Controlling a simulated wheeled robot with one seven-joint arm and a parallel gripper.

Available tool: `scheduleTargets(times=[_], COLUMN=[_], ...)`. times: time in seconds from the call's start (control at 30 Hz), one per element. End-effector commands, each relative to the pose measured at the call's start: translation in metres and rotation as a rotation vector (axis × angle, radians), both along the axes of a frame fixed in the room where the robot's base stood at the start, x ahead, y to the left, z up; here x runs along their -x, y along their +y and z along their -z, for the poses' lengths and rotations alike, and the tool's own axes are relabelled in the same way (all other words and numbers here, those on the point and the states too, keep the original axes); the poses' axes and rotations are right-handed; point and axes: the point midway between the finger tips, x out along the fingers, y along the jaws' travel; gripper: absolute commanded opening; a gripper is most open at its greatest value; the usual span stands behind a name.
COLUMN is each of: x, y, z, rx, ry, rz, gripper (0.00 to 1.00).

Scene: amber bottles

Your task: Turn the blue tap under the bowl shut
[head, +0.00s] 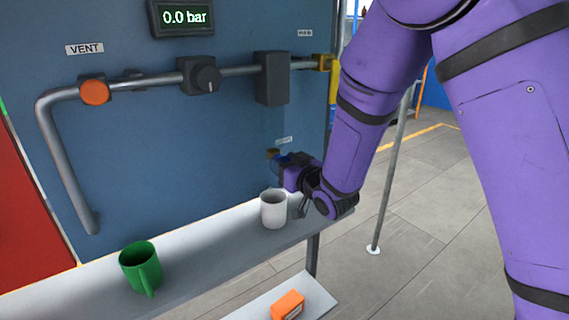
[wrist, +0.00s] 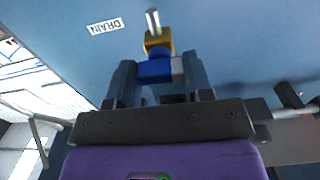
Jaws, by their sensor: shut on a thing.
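The blue tap (wrist: 154,70) sits on a brass fitting (wrist: 157,40) with a short metal pipe, beside a DRAIN label in the wrist view. My gripper (wrist: 158,76) is shut on the blue tap, one dark finger on each side. In the head view the brass end (head: 272,153) shows just left of my gripper (head: 284,159), which covers most of the tap. Above it, under a dark block (head: 271,78) on the pipe, a faint see-through shape (head: 273,122) appears to be the bowl. The handle's exact angle is hard to tell.
A white cup (head: 273,209) stands on the shelf (head: 205,258) close below my gripper. A green mug (head: 141,267) stands farther left. An orange box (head: 288,304) lies on a lower surface. The gauge (head: 184,17) reads 0.0 bar. An orange knob (head: 95,92) is by VENT.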

Motion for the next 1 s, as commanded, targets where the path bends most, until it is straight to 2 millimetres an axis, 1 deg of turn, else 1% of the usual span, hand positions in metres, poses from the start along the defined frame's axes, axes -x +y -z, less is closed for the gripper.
scheduleTargets(times=[0.4, 0.77, 0.8, 0.9, 1.0], x=[0.0, 0.0003, 0.0003, 0.0003, 0.0002], y=[-0.0006, -0.0002, -0.0002, -0.0002, 0.0], z=[0.0003, 0.0004, 0.0005, 0.0003, 0.0002], rx=[-0.19, -0.204, -0.204, -0.204, -0.204], ry=[0.128, 0.139, 0.139, 0.139, 0.139], rz=[0.001, 0.0, 0.0, 0.0, 0.0], gripper=[0.23, 0.23, 0.51, 0.72, 0.72])
